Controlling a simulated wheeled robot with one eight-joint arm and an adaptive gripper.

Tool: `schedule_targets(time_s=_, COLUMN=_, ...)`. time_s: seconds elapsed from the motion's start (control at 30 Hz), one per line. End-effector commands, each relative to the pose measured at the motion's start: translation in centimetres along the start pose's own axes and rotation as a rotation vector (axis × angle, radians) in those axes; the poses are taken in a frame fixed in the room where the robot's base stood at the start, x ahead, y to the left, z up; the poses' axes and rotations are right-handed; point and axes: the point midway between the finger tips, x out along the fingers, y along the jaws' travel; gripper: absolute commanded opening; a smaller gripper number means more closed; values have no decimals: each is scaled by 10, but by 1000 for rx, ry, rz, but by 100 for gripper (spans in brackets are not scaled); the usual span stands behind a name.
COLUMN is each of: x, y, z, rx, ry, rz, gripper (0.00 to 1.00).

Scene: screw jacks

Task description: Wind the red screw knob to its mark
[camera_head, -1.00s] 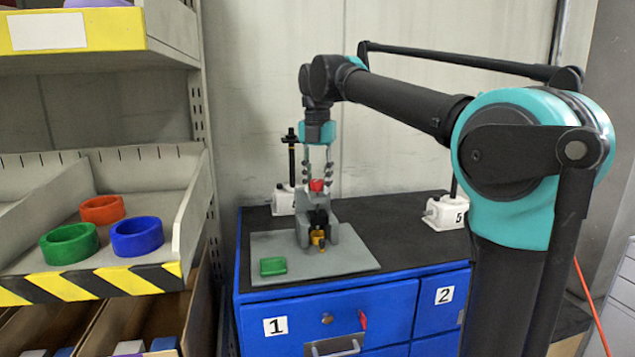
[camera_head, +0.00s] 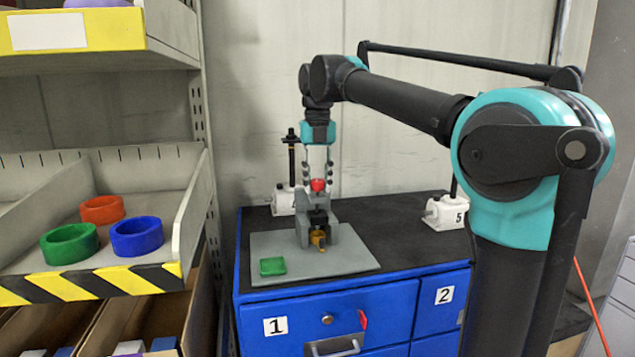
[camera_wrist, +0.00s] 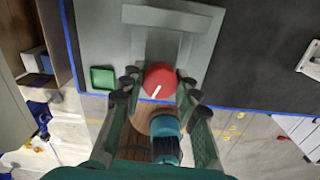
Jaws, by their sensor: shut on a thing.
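The red screw knob (camera_head: 318,185) sits at the top of the grey screw jack (camera_head: 346,238). In the wrist view the knob (camera_wrist: 160,81) is round with a white line running from its middle toward its lower left edge. My gripper (camera_head: 318,180) points straight down over the jack. In the wrist view its fingers (camera_wrist: 158,86) stand on either side of the knob and are shut on it. A small brass-coloured part (camera_head: 318,238) shows at the front of the jack below a black part. I cannot make out the target mark.
The jack stands on a grey plate (camera_head: 350,262) on the blue cabinet (camera_head: 290,325). A green square (camera_head: 272,266) lies at the plate's left. White-based stands (camera_head: 283,200) (camera_head: 446,212) are behind and right. A shelf with coloured rings (camera_head: 137,236) stands left.

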Motion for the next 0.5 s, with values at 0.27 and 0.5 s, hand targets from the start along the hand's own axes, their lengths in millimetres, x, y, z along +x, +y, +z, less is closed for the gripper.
schedule_targets(time_s=0.27, x=1, y=0, z=0, rx=1, ry=0, rz=0, gripper=32)
schedule_targets(time_s=0.5, x=0, y=0, z=0, rx=1, ry=0, rz=0, gripper=52)
